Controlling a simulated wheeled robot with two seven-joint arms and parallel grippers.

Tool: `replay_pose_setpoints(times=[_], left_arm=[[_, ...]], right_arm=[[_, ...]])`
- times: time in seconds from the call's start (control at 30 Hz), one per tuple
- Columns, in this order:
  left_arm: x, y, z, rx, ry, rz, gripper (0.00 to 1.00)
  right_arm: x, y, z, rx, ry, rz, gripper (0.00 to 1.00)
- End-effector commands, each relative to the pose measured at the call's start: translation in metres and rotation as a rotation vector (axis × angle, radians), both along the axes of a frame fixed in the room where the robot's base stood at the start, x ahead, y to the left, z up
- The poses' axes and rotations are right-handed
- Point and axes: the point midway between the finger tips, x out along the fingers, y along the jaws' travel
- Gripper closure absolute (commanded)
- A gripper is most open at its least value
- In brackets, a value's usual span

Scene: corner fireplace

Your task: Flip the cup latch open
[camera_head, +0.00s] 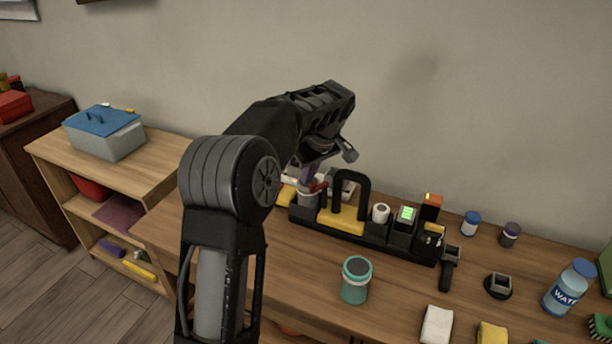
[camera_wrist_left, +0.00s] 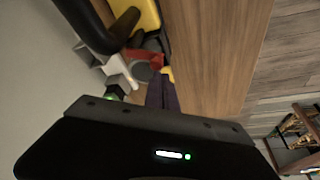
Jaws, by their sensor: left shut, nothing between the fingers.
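A black caddy (camera_head: 345,230) with a tall black handle stands on the wooden table against the wall. At its left end a grey cup-like holder (camera_head: 308,198) carries a small red part (camera_head: 318,186), which looks like the latch. In the left wrist view the red part (camera_wrist_left: 150,58) sits beside a grey round piece (camera_wrist_left: 143,72). I cannot tell whether the latch is open. My left gripper (camera_head: 306,176) points down right at this end, shut and empty; its dark purple fingers (camera_wrist_left: 162,92) are close to the red part. Contact is unclear. My right gripper is out of view.
A teal cup (camera_head: 355,290) stands in front of the caddy. The caddy's black handle (camera_head: 366,188) rises just right of my gripper. Table in front is partly clear.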

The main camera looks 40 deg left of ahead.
Motion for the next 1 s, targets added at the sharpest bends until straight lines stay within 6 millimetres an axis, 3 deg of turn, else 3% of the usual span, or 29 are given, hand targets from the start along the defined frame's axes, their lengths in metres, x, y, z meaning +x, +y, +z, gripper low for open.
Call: replay_pose_setpoints(times=[0.43, 1.0], left_arm=[[-0.001, -0.005, 0.0, 0.001, 0.0, -0.004, 1.0], [0.015, -0.004, 0.0, 0.0, 0.0, -0.004, 1.0]], right_arm=[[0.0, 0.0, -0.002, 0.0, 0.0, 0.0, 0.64], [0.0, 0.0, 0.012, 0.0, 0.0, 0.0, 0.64]])
